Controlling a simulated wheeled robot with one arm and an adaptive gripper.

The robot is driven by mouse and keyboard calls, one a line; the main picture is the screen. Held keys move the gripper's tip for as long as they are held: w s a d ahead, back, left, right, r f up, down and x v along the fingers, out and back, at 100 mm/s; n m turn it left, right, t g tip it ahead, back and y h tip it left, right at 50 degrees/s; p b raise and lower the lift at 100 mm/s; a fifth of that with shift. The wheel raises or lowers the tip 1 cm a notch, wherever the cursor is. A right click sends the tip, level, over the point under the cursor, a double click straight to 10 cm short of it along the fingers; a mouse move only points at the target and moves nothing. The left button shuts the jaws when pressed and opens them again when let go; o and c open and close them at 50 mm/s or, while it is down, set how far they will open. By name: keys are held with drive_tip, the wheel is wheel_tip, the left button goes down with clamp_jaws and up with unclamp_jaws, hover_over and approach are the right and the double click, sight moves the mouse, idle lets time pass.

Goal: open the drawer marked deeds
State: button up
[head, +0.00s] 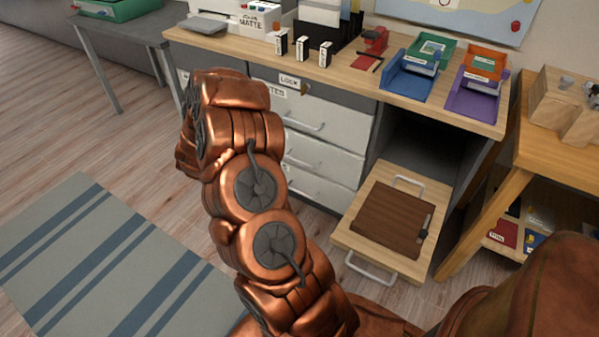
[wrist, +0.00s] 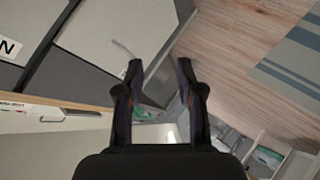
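No label reading "deeds" is legible in either view, so I cannot tell which drawer it is. In the head view the desk has pale drawer fronts with bar handles (head: 325,121). One label ends in "TES" (head: 272,91), partly covered by my arm. The left drawers are mostly hidden behind my arm. In the wrist view my gripper (wrist: 160,68) is open and empty, its two dark fingers apart. Beyond the fingers is a pale front with a thin handle (wrist: 126,49). A label ending in "N" (wrist: 8,47) shows at the left edge.
A pulled-out tray with a brown board (head: 390,220) sticks out low at the desk's right. A printer, trays and boxes stand on the desktop (head: 345,75). A wooden side table (head: 535,150) stands right. A striped rug (head: 110,265) lies on open floor at left.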

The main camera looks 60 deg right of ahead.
drive_tip(key=s+d+f+g+h+b, duration=0.3)
drive_tip(key=s+d+f+h+b, duration=0.1)
drive_tip(key=s+d+f, duration=0.6)
drive_tip(key=g+h+b, duration=0.2)
drive_tip(key=g+h, duration=0.2)
approach(301, 163)
drive_tip(key=d, duration=0.3)
drive_tip(key=shift+n, duration=0.3)
drive_tip(key=d, duration=0.2)
drive_tip(key=d+f+b, duration=0.1)
drive_tip(key=d, duration=0.2)
drive_tip(key=d+f+b, duration=0.1)
drive_tip(key=d, duration=0.1)
drive_tip(key=shift+w+d, duration=0.15)
drive_tip(key=shift+w, duration=0.1)
clamp_jaws()
